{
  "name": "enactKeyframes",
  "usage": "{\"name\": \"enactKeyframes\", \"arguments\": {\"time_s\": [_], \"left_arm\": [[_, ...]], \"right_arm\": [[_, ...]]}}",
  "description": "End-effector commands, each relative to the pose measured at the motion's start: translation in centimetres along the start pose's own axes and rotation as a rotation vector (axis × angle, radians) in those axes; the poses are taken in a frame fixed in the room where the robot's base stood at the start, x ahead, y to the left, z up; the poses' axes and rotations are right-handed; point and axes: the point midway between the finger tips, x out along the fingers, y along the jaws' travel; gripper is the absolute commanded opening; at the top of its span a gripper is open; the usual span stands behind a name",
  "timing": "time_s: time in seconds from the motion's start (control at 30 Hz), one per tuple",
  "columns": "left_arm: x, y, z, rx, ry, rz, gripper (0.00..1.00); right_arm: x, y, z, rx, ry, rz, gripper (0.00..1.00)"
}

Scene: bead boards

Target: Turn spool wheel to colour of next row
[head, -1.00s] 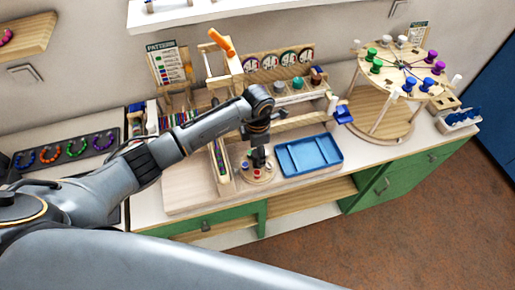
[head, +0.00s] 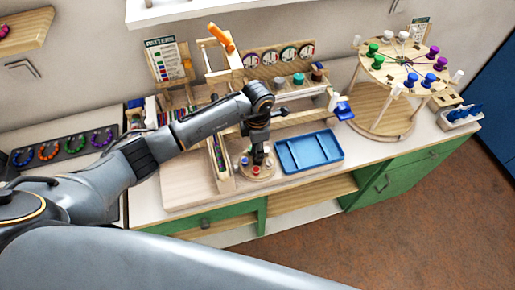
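The spool wheel (head: 399,62) is a round wooden top on a stand at the right, with pairs of green (head: 377,61), white (head: 403,37), purple (head: 434,51) and blue (head: 429,80) spools around its rim. My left gripper (head: 258,158) points down over a small wooden disc with coloured buttons (head: 257,172), left of the blue tray and well away from the spool wheel. Whether its fingers are open, or touch the disc, is too small to tell. The pattern card (head: 167,60) stands at the back left; its rows are too small to read surely. My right gripper is out of view.
A blue tray (head: 309,151) lies right of the disc. A wooden frame with an orange handle (head: 221,37) stands behind the arm. A dark board with bead rings (head: 64,149) is at the left. A holder with blue pieces (head: 461,115) is at the far right.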

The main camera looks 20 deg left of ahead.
Motion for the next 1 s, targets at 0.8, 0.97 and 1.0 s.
{"name": "enactKeyframes", "arguments": {"time_s": [0.8, 0.97, 1.0], "left_arm": [[0.8, 0.1, 0.0, 0.719, 0.003, 0.005, 0.06], [0.8, 0.1, 0.0, 0.863, 0.003, 0.004, 0.06], [0.7, 0.1, 0.0, 0.896, 0.003, 0.004, 0.06]], "right_arm": [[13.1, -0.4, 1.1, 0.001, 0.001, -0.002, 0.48], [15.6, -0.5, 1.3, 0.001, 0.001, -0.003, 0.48], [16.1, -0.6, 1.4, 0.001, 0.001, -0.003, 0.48]]}}
